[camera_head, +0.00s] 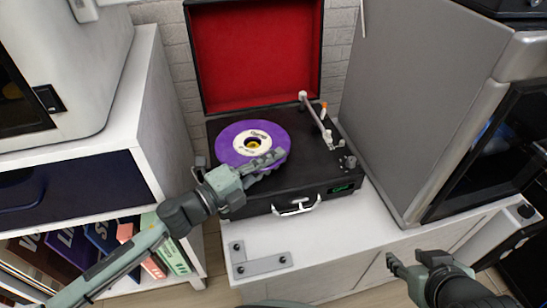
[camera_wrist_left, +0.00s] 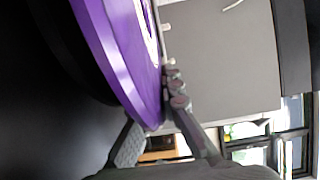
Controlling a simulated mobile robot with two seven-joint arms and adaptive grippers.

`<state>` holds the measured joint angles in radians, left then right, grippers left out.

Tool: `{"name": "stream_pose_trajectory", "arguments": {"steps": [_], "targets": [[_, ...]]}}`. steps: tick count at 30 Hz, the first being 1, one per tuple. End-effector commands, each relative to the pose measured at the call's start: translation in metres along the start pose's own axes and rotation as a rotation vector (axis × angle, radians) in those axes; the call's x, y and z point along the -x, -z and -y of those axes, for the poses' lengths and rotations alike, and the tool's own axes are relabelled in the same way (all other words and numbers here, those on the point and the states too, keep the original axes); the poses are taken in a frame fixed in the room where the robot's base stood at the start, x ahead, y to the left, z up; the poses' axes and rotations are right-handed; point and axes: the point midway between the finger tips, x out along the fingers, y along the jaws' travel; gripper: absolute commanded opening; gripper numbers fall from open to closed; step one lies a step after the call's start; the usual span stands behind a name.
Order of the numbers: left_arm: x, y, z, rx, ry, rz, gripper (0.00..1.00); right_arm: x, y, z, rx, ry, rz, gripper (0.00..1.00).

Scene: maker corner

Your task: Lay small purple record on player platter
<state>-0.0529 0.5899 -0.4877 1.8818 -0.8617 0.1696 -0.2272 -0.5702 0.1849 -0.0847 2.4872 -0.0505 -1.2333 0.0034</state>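The small purple record (camera_head: 228,145), with a white label and yellow centre, is over the top of the black record player (camera_head: 300,178) in the head view. My left gripper (camera_head: 270,162) is at the record's near right edge. In the left wrist view, the fingers of my left gripper (camera_wrist_left: 158,118) close on the rim of the purple record (camera_wrist_left: 112,55), one finger on each face. The record hides the platter, and I cannot tell whether the two touch. My right gripper (camera_head: 412,262) is open and empty, low at the right.
The player's red-lined lid (camera_head: 255,55) stands open behind. The tonearm (camera_head: 316,118) lies right of the record. A large grey box-shaped machine (camera_head: 430,90) stands close at the right. A metal bracket (camera_head: 262,265) lies on the white cabinet top in front.

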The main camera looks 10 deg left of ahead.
Motion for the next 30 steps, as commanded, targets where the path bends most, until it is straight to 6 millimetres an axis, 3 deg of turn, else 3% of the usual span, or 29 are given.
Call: {"name": "stream_pose_trajectory", "arguments": {"steps": [2,3,8,22,26,30], "targets": [[0.0,0.0,-0.002,0.0,0.0,0.0,0.0,-0.001,-0.001,0.0,0.0,0.0,0.0,0.4],[0.0,0.0,-0.001,0.0,0.0,0.0,0.1,-0.001,0.0,0.0,0.0,0.0,0.0,0.4],[0.0,0.0,-0.002,0.0,-0.002,0.001,0.29,-0.001,-0.001,0.0,0.0,0.0,0.0,0.4],[0.001,-0.003,-0.002,-0.002,-0.008,0.006,0.29,-0.001,-0.001,0.0,0.0,0.0,0.0,0.4],[0.001,-0.003,0.015,-0.009,-0.006,0.004,0.29,-0.001,-0.001,0.0,0.0,0.0,0.0,0.4],[0.0,-0.002,0.045,-0.012,0.0,0.0,0.29,-0.001,-0.001,0.0,0.0,0.0,0.0,0.4]]}}
